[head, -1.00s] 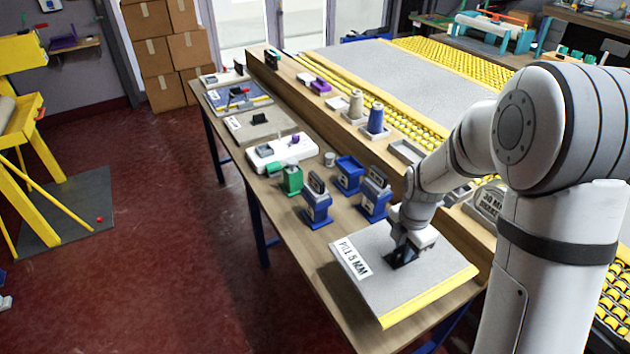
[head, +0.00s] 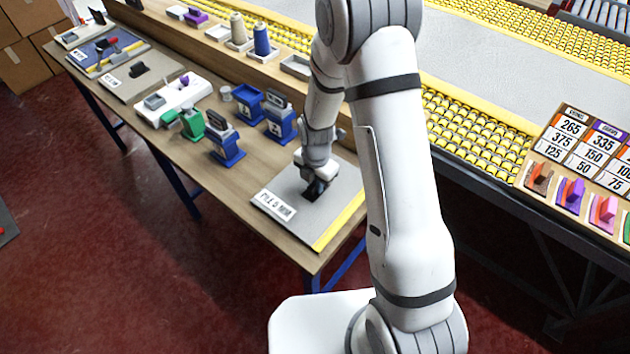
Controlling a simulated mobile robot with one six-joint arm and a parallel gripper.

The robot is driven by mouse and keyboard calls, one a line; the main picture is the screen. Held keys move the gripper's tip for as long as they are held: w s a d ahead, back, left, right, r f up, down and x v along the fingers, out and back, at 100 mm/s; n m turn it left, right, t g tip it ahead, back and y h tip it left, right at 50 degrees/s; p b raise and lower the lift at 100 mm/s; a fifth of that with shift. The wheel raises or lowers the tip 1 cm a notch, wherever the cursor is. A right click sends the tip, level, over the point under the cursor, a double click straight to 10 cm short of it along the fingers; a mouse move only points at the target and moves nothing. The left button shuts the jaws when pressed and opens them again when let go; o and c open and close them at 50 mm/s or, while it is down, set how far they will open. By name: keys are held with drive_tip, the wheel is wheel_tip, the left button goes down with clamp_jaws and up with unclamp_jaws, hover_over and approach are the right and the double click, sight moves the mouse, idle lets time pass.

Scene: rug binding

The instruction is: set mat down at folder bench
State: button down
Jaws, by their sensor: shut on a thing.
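The mat (head: 318,217) is a flat grey square with a yellow strip along its right edge and a white printed label at its left. It is level over the near end of the long wooden bench (head: 246,180), and appears to lie on the top; the frame does not clearly show whether it touches. My gripper (head: 316,188) points down at the mat's middle and is shut on a dark grip there. My arm hides part of the mat's far right side.
A raised wooden ledge with thread cones (head: 262,40) runs along the bench's back. A yellow roller conveyor (head: 470,125) and a number board (head: 585,150) are at right.

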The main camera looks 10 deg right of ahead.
drive_tip(key=shift+f, duration=0.2)
drive_tip(key=c, duration=1.4)
unclamp_jaws()
drive_tip(key=shift+o, duration=0.2)
drive_tip(key=shift+r, duration=0.1)
wheel_tip(320, 180, up, 12)
drive_tip(key=b, duration=0.1)
drive_tip(key=s+d+r+m+t, duration=0.1)
drive_tip(key=s+d+r+m, duration=0.3)
drive_tip(key=s+r+m, duration=0.4)
drive_tip(key=s+d+r+m+t, duration=0.2)
drive_tip(key=s+d+r+m, duration=0.3)
drive_tip(key=m, duration=1.4)
drive_tip(key=shift+s+d+r, duration=0.15)
drive_tip(key=shift+s+r, duration=1.6)
drive_tip(key=shift+s, duration=1.05)
